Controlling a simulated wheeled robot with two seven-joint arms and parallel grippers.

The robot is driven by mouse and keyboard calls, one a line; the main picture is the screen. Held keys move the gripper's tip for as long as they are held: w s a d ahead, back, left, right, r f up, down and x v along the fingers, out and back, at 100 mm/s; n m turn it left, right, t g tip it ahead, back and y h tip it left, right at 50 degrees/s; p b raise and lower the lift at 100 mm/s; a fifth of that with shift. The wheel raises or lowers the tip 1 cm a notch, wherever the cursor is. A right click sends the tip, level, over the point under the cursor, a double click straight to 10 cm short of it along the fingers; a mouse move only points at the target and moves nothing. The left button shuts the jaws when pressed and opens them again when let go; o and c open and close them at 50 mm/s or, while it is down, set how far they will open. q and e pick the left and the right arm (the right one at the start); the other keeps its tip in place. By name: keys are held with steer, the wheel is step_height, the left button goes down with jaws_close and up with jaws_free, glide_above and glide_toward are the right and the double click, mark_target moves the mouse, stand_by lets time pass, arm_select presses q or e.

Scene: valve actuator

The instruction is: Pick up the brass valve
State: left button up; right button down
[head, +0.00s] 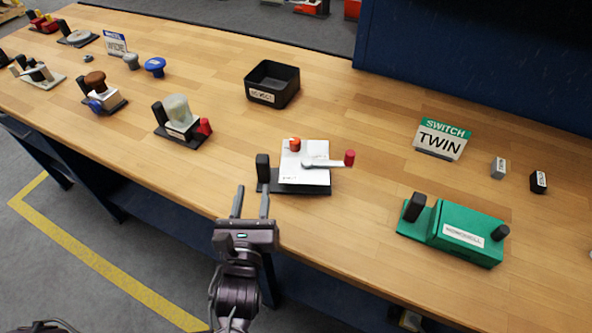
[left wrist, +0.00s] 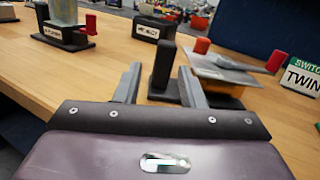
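No part is clearly labelled as the brass valve. The nearest unit has a black base (head: 300,188), a white top plate (head: 304,166), a red knob, a lever with a red tip (head: 349,157) and an upright black post (head: 262,167). In the left wrist view a yellowish, brass-like body (left wrist: 226,102) shows under the plate (left wrist: 222,68), partly hidden by the right-hand finger. My left gripper (head: 252,192) is open and empty at the table's front edge, just short of the black post. In the left wrist view the post (left wrist: 163,68) appears between the fingers (left wrist: 160,75). My right gripper is not seen.
A black bin (head: 272,96) stands behind the unit. A green box (head: 455,232) and a TWIN sign (head: 442,139) are to the right. A device with a grey-green dome (head: 177,110) stands to the left. Several other devices stand farther left. Bare wood lies between them.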

mark_target(262, 173)
arm_select(q)
steer(key=shift+s+d+f+m+g, duration=0.15)
steer(key=shift+s+d+f+m, duration=0.15)
steer(key=shift+s, duration=0.3)
steer(key=shift+s+d+f+m+g, duration=0.2)
steer(key=shift+s+f, duration=0.2)
steer(key=shift+s, duration=0.2)
steer(key=shift+w+f, duration=0.1)
steer(key=shift+w, duration=0.1)
steer(key=w, duration=1.1)
steer(key=shift+w, duration=0.2)
steer(key=shift+s, duration=0.1)
steer(key=shift+c, duration=0.3)
jaws_close()
